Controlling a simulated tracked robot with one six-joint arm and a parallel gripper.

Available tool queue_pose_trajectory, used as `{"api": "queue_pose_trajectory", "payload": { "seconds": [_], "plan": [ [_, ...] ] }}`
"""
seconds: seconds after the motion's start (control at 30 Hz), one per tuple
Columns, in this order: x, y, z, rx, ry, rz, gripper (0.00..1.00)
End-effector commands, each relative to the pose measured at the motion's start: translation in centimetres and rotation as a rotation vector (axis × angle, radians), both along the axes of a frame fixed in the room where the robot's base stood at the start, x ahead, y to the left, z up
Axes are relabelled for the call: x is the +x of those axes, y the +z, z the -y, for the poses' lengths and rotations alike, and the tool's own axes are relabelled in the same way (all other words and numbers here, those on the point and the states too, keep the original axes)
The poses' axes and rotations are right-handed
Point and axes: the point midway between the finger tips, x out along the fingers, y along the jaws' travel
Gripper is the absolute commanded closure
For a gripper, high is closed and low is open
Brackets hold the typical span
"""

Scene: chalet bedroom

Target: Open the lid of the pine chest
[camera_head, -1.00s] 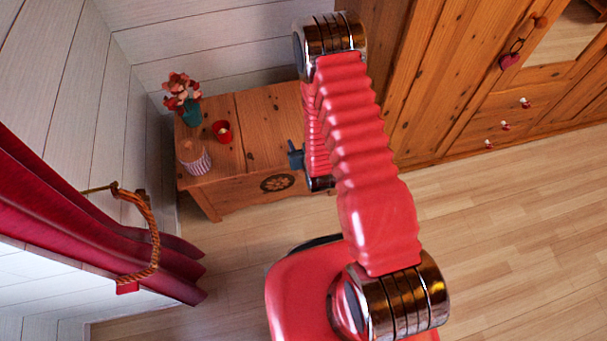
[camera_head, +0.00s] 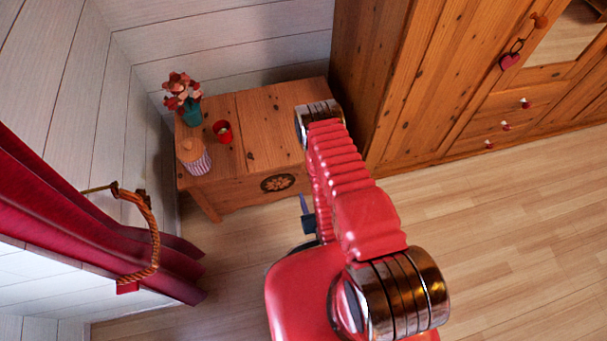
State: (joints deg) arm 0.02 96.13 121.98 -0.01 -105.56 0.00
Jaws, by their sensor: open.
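The pine chest (camera_head: 229,197) stands against the white wall, left of the wardrobe. Its front bears a dark round carved rosette. The lid (camera_head: 265,125) looks closed, with a seam across its top. My gripper (camera_head: 306,213) is a small dark shape beside my red arm, in front of the chest's front face and apart from it, lower than the lid. It is open and seems empty; most of it is hidden by the arm. My arm also covers the right end of the chest.
On the chest's left part stand a teal vase of red flowers (camera_head: 190,113), a red candle cup (camera_head: 223,132) and a striped jar (camera_head: 196,160). A pine wardrobe (camera_head: 420,90) stands at right. A red curtain (camera_head: 90,235) hangs at left. The floor (camera_head: 500,230) at right is clear.

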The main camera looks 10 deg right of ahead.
Motion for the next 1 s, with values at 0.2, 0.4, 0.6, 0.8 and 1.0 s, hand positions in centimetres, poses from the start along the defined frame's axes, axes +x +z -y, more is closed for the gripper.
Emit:
{"api": "queue_pose_trajectory", "payload": {
  "seconds": [0.2,0.4,0.6,0.8,1.0],
  "plan": [
    [0.0,0.0,0.0,0.0,0.0,0.002,0.52],
    [0.2,-0.1,0.0,0.0,0.0,0.002,0.52],
    [1.7,-0.7,0.0,0.0,0.0,0.003,0.52],
    [4.4,-1.8,0.0,0.0,0.0,0.004,0.52],
    [7.3,-3.0,0.0,0.0,0.0,0.004,0.52]
  ]
}}
